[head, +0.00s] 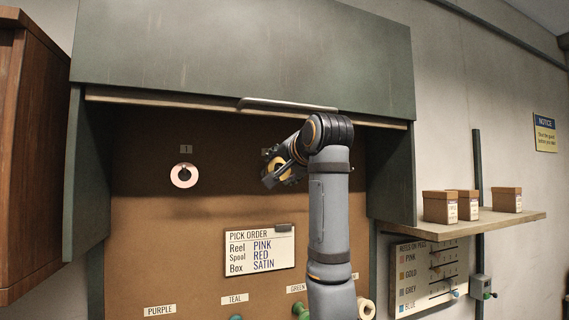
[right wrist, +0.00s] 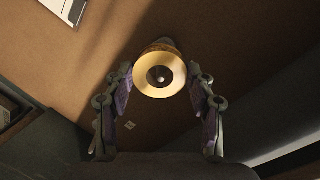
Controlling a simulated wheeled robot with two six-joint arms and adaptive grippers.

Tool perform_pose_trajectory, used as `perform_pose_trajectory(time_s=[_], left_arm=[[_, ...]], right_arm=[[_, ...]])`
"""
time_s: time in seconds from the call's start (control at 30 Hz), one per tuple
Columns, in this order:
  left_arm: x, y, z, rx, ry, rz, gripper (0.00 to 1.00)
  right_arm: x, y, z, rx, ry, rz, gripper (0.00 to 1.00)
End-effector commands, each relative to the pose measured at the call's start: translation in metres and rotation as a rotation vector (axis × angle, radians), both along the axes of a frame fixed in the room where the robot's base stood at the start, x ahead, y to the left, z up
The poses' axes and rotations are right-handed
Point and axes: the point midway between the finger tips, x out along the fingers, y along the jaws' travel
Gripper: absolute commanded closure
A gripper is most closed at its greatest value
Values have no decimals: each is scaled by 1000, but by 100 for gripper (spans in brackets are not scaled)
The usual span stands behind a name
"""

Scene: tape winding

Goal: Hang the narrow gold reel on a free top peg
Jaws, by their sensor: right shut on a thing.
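The narrow gold reel (right wrist: 143,78) is between the two fingers of my right gripper (right wrist: 160,84), its round face and centre hole towards the right wrist camera. A small pale tip shows inside the hole, apparently a peg end. In the head view the gold reel (head: 286,173) is partly hidden by my right gripper (head: 272,177), close to the brown back board, right of the first top peg. I cannot tell how far the reel sits on a peg. A pink reel (head: 176,183) hangs at the top position labelled 1. My left gripper is out of view.
A raised green cabinet door (head: 240,50) and its handle are above my right arm. A pick order card (head: 259,250) is on the brown board (head: 140,240). Spools (head: 300,310) line the bottom. Small boxes (head: 440,207) stand on a right shelf (head: 480,225).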

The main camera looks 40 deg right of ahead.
Motion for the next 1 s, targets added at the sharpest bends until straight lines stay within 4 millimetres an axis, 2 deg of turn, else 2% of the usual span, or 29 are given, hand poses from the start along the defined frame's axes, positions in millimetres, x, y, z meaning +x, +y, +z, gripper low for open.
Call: perform_pose_trajectory(time_s=[0.33,0.93,0.97,1.0], left_arm=[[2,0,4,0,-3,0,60],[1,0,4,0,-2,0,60],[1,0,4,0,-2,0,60],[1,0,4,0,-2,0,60]], right_arm=[[20,-5,-7,0,0,0,67],[22,-5,-8,0,-1,1,67],[22,-5,-8,0,-1,1,41],[22,-5,-8,0,-1,1,35]])
